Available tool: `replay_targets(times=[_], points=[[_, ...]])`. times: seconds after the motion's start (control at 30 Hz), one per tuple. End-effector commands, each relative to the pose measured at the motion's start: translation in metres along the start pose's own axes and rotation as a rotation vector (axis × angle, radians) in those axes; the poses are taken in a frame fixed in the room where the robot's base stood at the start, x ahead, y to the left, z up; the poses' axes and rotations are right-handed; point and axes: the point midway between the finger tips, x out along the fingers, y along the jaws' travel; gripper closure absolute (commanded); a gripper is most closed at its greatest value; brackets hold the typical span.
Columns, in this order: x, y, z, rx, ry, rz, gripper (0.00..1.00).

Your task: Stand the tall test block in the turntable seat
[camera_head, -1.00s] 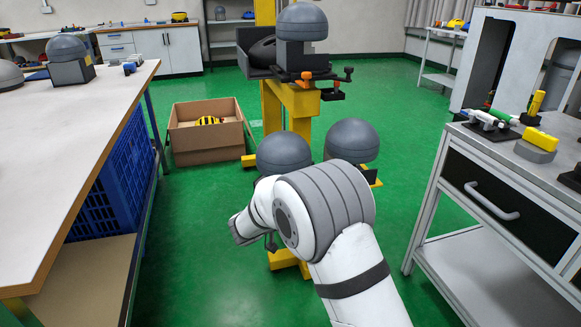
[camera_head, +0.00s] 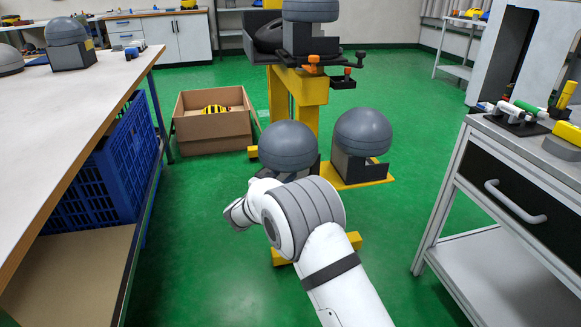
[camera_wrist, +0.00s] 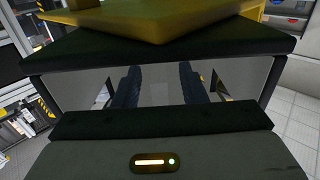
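On the right cart a yellow upright block (camera_head: 566,95) stands near small tools; whether it is the tall test block I cannot tell. A yellow block on a grey round base (camera_head: 566,136) sits in front of it. I cannot pick out the turntable seat with certainty. My arm reaches forward over the floor in the head view, and its gripper end is hard to make out there. In the wrist view my gripper (camera_wrist: 158,83) shows two dark fingers apart with nothing visible between them. A dark-edged grey surface and a yellow slab (camera_wrist: 150,22) fill the view beyond.
Grey domed units stand on the floor ahead (camera_head: 288,147) and (camera_head: 362,133), by a yellow tower (camera_head: 309,98). A cardboard box (camera_head: 212,134) is left of them. A long bench (camera_head: 60,130) borders the left, the cart (camera_head: 520,172) the right.

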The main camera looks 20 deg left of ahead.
Motion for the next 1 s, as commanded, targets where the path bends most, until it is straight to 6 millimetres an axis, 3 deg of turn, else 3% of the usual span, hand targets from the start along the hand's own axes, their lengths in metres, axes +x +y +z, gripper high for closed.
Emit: replay_targets(times=[0.3,0.77,1.0], points=[[0.0064,0.0008,-0.0008,-0.001,0.000,0.001,0.63],[0.0069,0.0016,-0.0007,-0.001,0.000,0.002,1.00],[0.0071,0.0018,-0.0007,-0.001,0.000,0.003,1.00]])
